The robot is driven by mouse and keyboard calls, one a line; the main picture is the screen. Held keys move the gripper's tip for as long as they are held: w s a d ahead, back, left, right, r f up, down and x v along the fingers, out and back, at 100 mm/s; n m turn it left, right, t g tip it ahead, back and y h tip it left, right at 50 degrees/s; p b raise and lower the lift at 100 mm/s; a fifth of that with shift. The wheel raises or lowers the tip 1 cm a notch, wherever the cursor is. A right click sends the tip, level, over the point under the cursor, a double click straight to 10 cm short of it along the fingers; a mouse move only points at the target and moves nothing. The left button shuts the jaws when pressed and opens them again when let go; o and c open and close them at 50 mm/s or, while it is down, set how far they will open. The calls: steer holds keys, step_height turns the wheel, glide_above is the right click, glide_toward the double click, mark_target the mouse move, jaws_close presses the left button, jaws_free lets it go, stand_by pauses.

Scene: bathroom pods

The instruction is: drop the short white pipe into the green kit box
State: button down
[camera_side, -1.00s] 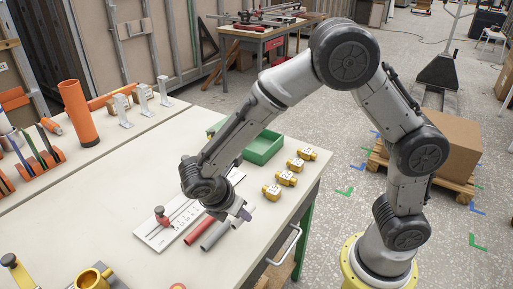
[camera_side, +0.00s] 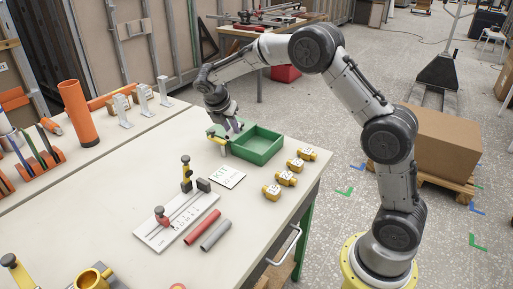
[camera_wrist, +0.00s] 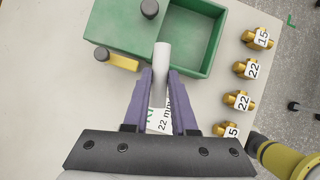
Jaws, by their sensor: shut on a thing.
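In the wrist view, my gripper (camera_wrist: 160,75) is shut on the short white pipe (camera_wrist: 162,57), which sticks out past the purple fingertips. The green kit box (camera_wrist: 218,45) is just beyond; its open compartment on the right looks empty. Its left part (camera_wrist: 125,24) has a flat green top. The pipe's tip overlaps the box's near side in this view, left of the open compartment; its height above the box is unclear. In the side view, my gripper (camera_side: 232,130) is at the left part of the green box (camera_side: 262,157), and the pipe is hard to make out.
Several brass fittings (camera_side: 285,178) stand right of the box. A white kit card (camera_side: 228,176) lies in front of it. A red pipe (camera_side: 202,226) and a grey pipe (camera_side: 216,234) lie beside a measuring jig (camera_side: 170,222). A yellow block (camera_wrist: 122,62) with a black knob touches the box's left part.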

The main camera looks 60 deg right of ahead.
steer(key=s+d+m+g, duration=0.1)
steer(key=s+d+m, duration=0.15)
steer(key=d, duration=0.95)
glide_above(259, 147)
steer(key=shift+f, duration=3.2)
steer(key=c, duration=0.6)
jaws_free()
steer(key=shift+c, duration=0.2)
steer(key=shift+a+r, duration=0.1)
steer(key=v, duration=1.3)
steer(key=shift+w+a+r, duration=0.15)
steer(key=shift+a+r, duration=0.05)
steer(key=shift+a, duration=0.05)
